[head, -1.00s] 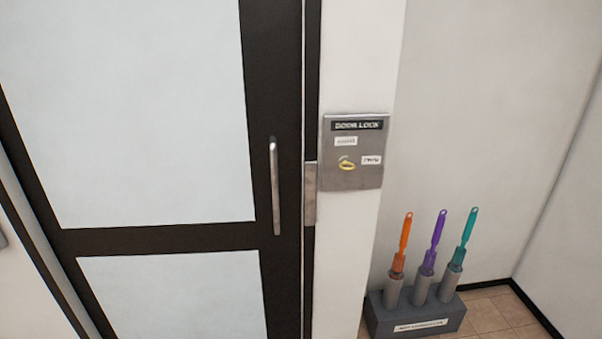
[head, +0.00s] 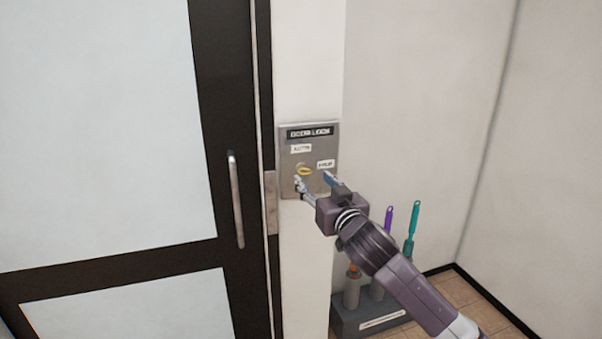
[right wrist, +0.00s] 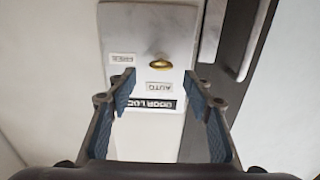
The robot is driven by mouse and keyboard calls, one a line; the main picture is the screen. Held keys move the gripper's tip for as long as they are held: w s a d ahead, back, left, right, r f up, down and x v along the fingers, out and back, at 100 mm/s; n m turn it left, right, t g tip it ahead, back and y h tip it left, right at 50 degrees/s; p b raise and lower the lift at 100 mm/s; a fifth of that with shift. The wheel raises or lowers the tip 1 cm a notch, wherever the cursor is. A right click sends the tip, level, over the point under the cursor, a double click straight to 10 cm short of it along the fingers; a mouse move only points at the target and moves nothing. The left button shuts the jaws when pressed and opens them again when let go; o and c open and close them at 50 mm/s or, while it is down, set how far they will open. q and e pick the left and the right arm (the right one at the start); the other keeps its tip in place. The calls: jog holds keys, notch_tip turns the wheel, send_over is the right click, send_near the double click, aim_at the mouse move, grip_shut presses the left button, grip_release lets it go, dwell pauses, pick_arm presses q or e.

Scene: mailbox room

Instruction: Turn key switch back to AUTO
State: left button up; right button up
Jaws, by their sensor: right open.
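The grey metal door lock panel (head: 288,160) is on the white wall strip right of the door, and its plate also shows upside down in the right wrist view (right wrist: 180,30). A yellow key (head: 305,171) sits in the switch; in the right wrist view the key (right wrist: 159,65) looks like a flat oval lying sideways. The AUTO label (right wrist: 159,88) is above the key in the head view, and a second label (head: 326,164) is to its right. My right gripper (head: 313,180) is open and empty in front of the panel, its fingers either side of the key's line. Contact is not visible.
A dark-framed door (head: 220,100) with a vertical metal handle (head: 236,200) stands left of the panel. Below right, a grey holder (head: 345,325) with several coloured-handled tools is on the floor, partly behind my right arm. The right wall is bare.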

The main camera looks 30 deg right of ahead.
aim_at(307, 173)
jog(key=p+x, duration=0.1)
jog(key=x, duration=0.3)
jog(key=shift+a+r, duration=0.1)
jog(key=shift+r, duration=0.05)
jog(key=shift+w, duration=0.65)
jog(key=c, duration=1.1)
jog(key=shift+c, duration=0.2)
